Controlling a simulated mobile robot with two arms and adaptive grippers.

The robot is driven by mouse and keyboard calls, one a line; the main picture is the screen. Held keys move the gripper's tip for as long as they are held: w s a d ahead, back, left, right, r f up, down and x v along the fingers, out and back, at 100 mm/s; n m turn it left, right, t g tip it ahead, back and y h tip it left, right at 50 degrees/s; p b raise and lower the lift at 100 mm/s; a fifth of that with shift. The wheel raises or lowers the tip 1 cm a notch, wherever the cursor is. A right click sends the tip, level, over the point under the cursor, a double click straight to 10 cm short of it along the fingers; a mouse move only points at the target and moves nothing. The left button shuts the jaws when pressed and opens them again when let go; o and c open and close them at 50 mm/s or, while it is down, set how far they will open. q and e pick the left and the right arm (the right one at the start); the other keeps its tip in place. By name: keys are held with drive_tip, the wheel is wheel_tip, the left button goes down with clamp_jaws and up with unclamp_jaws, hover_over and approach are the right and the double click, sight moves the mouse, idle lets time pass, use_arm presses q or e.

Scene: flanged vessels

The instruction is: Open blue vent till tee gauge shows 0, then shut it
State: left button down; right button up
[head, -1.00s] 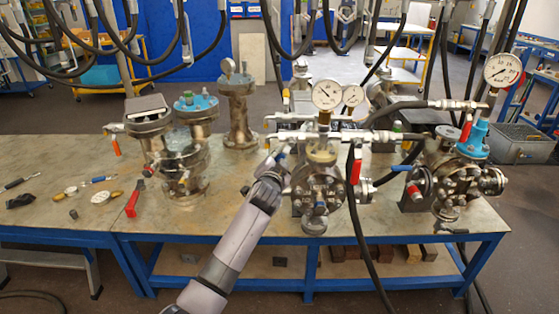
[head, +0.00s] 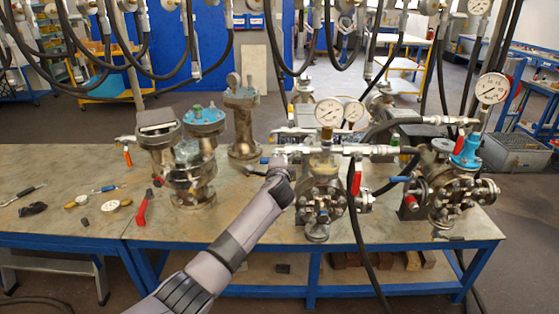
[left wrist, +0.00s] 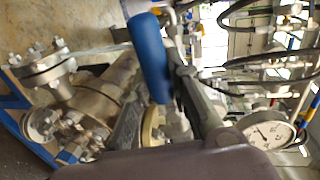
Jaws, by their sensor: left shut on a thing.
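The tee gauge (head: 329,112) is a white dial on a brass fitting above the middle flanged vessel (head: 322,190). It also shows in the left wrist view (left wrist: 270,133); its reading is too small to tell. My left gripper (head: 278,162) is at the left end of the tee's horizontal pipe. In the left wrist view the blue vent handle (left wrist: 150,55) lies at my left gripper's fingers (left wrist: 165,100), which are shut on it. In the head view the handle is mostly hidden by the gripper. My right gripper is not in view.
A red-handled valve (head: 357,180) hangs right of the tee. A second gauge (head: 353,111) stands behind. A vessel with a gauge (head: 491,89) stands at right. Hoses hang overhead and across. Loose tools lie on the bench's left (head: 60,165).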

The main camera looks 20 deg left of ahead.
use_arm(q)
drive_tip(key=shift+r+m, duration=0.25)
drive_tip(key=shift+m, duration=0.05)
idle(0.4)
drive_tip(key=c, duration=1.5)
unclamp_jaws()
drive_tip(key=shift+d, duration=0.1)
drive_tip(key=shift+o, duration=0.2)
drive_tip(key=v, duration=1.2)
drive_tip(key=shift+f, duration=0.1)
